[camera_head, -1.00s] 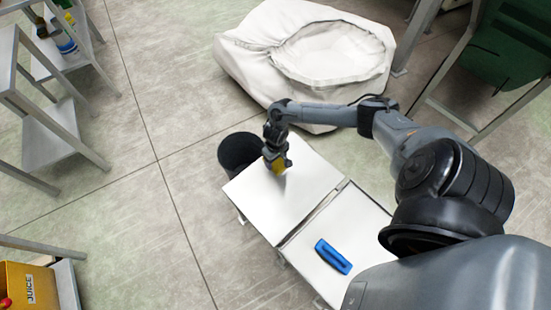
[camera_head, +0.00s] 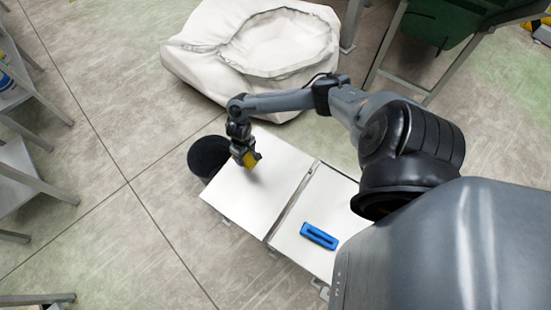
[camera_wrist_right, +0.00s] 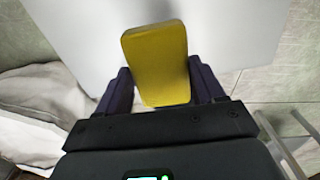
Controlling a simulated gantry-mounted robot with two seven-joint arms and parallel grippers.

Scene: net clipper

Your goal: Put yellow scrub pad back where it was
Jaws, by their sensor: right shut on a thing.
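The yellow scrub pad (camera_head: 251,160) is held by my right gripper (camera_head: 246,157) above the far part of a white table (camera_head: 265,185). In the right wrist view the pad (camera_wrist_right: 156,62) sits between the two dark fingers of the gripper (camera_wrist_right: 160,85), which touch its sides. The white table surface (camera_wrist_right: 225,35) lies beyond the pad. I cannot tell whether the pad touches the surface. My left gripper is not in view.
A blue object with a slot (camera_head: 319,236) lies on the nearer white panel (camera_head: 335,200). A black bin (camera_head: 207,156) stands beside the table's left corner. A large white sack (camera_head: 190,52) lies behind. Metal shelving (camera_head: 25,170) stands at left, with open floor between.

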